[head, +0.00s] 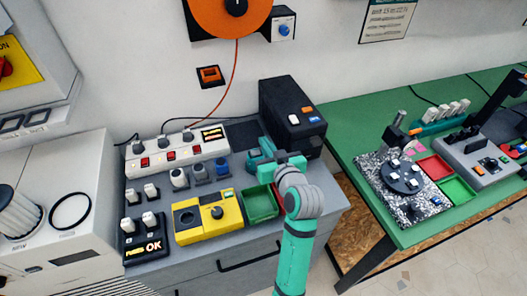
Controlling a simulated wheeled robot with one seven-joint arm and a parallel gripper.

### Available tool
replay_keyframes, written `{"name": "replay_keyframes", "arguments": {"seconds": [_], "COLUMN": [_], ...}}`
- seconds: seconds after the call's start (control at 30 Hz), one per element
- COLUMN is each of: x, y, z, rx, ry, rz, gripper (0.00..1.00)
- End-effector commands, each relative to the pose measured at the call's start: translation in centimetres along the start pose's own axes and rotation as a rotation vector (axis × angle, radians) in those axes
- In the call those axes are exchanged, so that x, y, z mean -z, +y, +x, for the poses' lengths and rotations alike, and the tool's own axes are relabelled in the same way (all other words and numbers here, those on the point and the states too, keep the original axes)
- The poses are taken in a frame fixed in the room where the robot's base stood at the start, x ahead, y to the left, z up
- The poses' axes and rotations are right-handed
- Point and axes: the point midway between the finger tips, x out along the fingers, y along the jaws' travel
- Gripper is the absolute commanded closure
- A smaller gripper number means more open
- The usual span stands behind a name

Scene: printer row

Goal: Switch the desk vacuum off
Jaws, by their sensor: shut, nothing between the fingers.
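No label that I can read names the desk vacuum. A black box (284,103) with an orange and a blue button on its front stands at the back right of the grey bench; I cannot tell for sure whether it is the vacuum. A yellow unit (208,218) with a black knob sits at the bench's front, and a white strip with red switches (178,150) lies behind. My gripper (260,156) is shut and empty, just left of and in front of the black box, above the bench. My arm and gripper hide part of the bench there. Switch positions are too small to tell.
A green tray (260,204) lies beside the yellow unit, close under my arm. A black panel (143,238) with white knobs is at the front left. A green table (336,128) with a speckled board and grey machine stands to the right. An orange reel (230,14) hangs above.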

Motion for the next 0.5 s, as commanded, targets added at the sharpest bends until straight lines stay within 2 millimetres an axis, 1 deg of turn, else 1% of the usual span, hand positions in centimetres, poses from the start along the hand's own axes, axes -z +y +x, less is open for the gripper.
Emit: {"name": "replay_keyframes", "arguments": {"seconds": [0.03, 0.3, 0.4, 0.5], "x": [-0.3, -0.3, -0.3, -0.3], "y": [0.2, 0.0, -0.1, -0.1], "z": [-1.1, -6.0, -7.5, -8.6], "rx": [-0.004, 0.0, 0.002, 0.004], "ry": [-0.001, -0.001, -0.001, -0.002], "rz": [0.004, 0.003, 0.001, 0.002], "gripper": [1.0, 1.0, 1.0, 1.0]}}
